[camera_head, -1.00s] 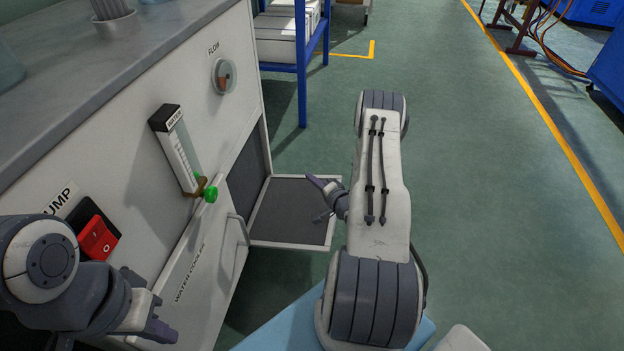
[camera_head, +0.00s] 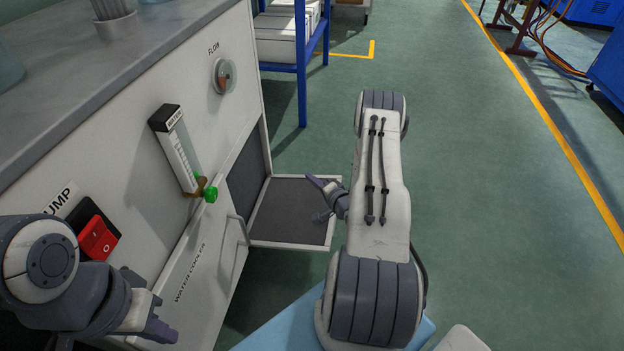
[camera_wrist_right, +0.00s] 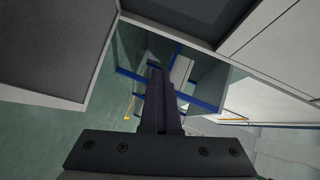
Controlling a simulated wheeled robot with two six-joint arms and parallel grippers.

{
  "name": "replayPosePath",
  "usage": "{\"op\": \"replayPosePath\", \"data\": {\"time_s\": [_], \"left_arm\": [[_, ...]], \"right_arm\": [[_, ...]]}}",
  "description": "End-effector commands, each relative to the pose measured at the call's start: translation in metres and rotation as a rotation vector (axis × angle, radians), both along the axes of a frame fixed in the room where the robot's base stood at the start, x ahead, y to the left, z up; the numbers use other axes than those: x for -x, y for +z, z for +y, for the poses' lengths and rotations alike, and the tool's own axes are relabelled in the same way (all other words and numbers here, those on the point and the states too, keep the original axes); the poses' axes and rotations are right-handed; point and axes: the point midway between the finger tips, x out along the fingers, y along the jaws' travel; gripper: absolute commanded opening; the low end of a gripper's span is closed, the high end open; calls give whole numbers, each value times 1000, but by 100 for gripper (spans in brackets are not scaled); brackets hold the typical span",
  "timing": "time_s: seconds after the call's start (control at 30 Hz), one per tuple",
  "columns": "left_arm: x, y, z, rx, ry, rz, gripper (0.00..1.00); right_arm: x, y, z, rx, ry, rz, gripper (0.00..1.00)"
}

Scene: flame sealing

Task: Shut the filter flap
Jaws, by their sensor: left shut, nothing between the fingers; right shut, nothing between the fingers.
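The filter flap (camera_head: 285,211) is a white-framed panel with a dark mesh face. It stands open, swung out from the lower front of the grey-white cabinet beside a dark mesh opening (camera_head: 246,182). It also shows in the right wrist view (camera_wrist_right: 45,45) at upper left. My right gripper (camera_head: 312,186) is shut and empty, in front of the flap's right part in the head view; whether it touches cannot be told. Its shut fingers (camera_wrist_right: 158,85) point up the middle of the wrist view. My left gripper (camera_head: 165,333) is shut and empty, low by the cabinet front.
The cabinet front carries a flow meter with a green knob (camera_head: 210,194), a round flow gauge (camera_head: 224,75), a red pump switch (camera_head: 96,237) and a water cooler door with a handle (camera_head: 238,229). A blue rack (camera_head: 302,70) stands behind.

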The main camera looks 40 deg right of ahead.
Motion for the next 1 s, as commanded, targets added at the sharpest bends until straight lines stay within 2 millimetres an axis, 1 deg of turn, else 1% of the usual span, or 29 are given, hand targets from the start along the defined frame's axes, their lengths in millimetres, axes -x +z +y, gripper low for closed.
{"op": "replayPosePath", "data": {"time_s": [0.07, 0.1, 0.13, 0.43, 0.57, 0.67, 0.8, 0.9, 1.0], "left_arm": [[0, 0, 0, 0, 0, 0, 0], [0, 0, 0, 0, 0, 0, 0], [0, 0, 0, 0, 0, 0, 0], [0, 0, 0, 0, 0, 0, 0], [0, 6, 0, 0, 0, 0, 0], [0, 14, 0, 0, 0, 0, 0], [0, 25, 0, 0, 0, 0, 0], [0, 31, 0, 0, 0, 0, 0], [0, 36, 0, 0, 0, 0, 0]], "right_arm": [[0, 0, 0, 0, 0, 0, 1], [0, 0, 0, 0, 0, 0, 16], [0, 0, 0, 0, 0, 0, 25], [1, 0, 0, 0, 0, 0, 25], [10, 4, 0, -2, -2, 2, 25], [26, 9, 1, -4, -5, 3, 25], [55, 16, 3, -5, -7, 2, 25], [73, 19, 5, -5, -6, 3, 25], [88, 22, 6, -2, -5, 1, 25]]}}
